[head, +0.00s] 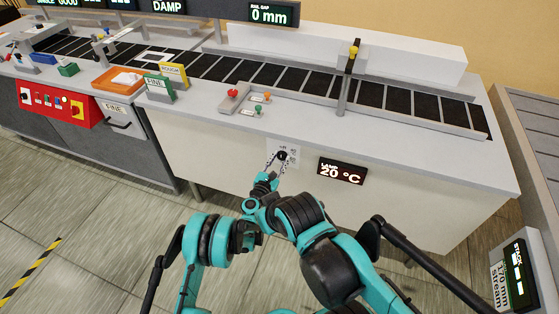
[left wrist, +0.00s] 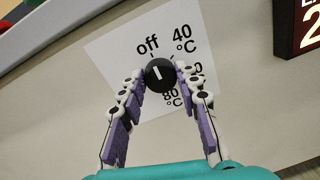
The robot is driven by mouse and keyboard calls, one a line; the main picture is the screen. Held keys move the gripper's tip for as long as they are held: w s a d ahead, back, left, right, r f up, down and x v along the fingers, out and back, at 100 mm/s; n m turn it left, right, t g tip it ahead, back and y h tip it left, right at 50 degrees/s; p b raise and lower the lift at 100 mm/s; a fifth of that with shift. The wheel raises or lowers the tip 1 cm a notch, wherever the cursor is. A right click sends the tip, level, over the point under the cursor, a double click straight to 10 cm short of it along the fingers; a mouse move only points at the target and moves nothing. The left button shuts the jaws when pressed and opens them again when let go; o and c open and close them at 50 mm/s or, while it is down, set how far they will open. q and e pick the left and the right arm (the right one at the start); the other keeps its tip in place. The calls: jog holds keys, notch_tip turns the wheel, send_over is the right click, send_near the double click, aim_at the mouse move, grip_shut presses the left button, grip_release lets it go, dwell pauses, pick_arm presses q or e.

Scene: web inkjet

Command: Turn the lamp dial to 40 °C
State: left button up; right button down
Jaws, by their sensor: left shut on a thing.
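The lamp dial (left wrist: 160,74) is a round black knob with a white pointer line, on a white label plate (left wrist: 112,60) on the machine's front. The plate reads off, 40 °C and 80 °C; another mark is partly hidden by a finger. The pointer is nearly upright in the left wrist view, on the off side rather than at 40 °C. My left gripper (left wrist: 162,82) is shut on the dial, one finger on each side. The dial also shows in the head view (head: 282,156), with the gripper (head: 277,163) at it. The lamp display (head: 341,172) reads 20 °C. My right gripper is not in view.
The display box sits right of the dial on the flat pale front panel. Above are a counter with red, orange and green knobs (head: 258,110) and a dark conveyor (head: 270,76). A stack display box (head: 513,275) stands at the lower right.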

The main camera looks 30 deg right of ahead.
pick_arm(q)
jog(key=shift+m, duration=0.4)
jog(key=m, duration=1)
jog(key=shift+s+d+m+y, duration=0.1)
jog(key=shift+d+m+y, duration=0.05)
jog(key=shift+m+y, duration=0.2)
dwell(0.4)
jog(key=o, duration=1.2)
jog(key=shift+c, duration=0.2)
